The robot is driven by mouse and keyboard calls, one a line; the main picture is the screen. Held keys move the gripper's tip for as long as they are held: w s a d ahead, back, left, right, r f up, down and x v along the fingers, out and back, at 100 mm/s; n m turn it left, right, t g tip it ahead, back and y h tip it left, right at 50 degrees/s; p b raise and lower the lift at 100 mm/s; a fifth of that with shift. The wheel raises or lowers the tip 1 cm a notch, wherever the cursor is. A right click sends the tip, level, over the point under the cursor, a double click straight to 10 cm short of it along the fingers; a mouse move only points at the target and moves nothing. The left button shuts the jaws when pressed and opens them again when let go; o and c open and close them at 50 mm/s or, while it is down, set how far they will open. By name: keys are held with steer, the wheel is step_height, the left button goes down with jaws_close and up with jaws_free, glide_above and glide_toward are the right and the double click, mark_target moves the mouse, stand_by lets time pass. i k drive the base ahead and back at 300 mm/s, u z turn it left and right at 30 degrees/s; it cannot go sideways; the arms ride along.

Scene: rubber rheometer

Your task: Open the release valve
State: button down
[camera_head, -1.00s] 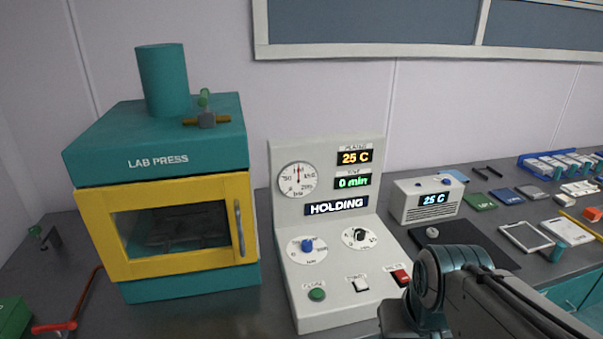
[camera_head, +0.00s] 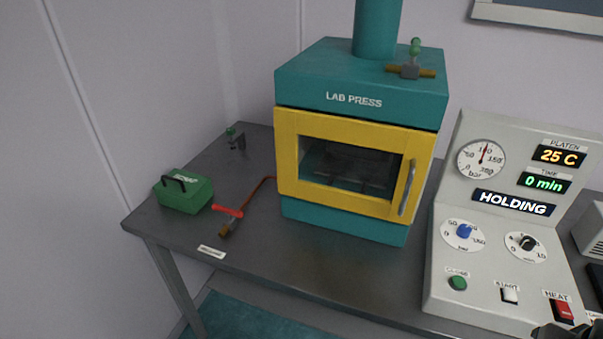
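A valve with a red lever (camera_head: 228,210) and a brass end (camera_head: 229,229) sits at the table's left front, joined to a copper pipe (camera_head: 259,190) that runs to the lab press (camera_head: 350,120). A small white label (camera_head: 211,251), too small to read, lies in front of it. A second brass valve (camera_head: 411,70) with an upright green handle stands on top of the press. I cannot tell for sure which one is the release valve. My gripper is not in view; only a dark bit of my arm shows at the bottom right.
The control panel (camera_head: 445,250) reads HOLDING, 25 C and 0 min; its gauge (camera_head: 482,158) needle points near the top.

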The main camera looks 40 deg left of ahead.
mark_target(229, 212)
steer(key=k, duration=0.5)
steer(key=u, duration=0.5)
steer(key=i, duration=0.35)
steer(key=u, duration=1.9)
steer(key=i, duration=1.2)
steer(key=z, duration=0.65)
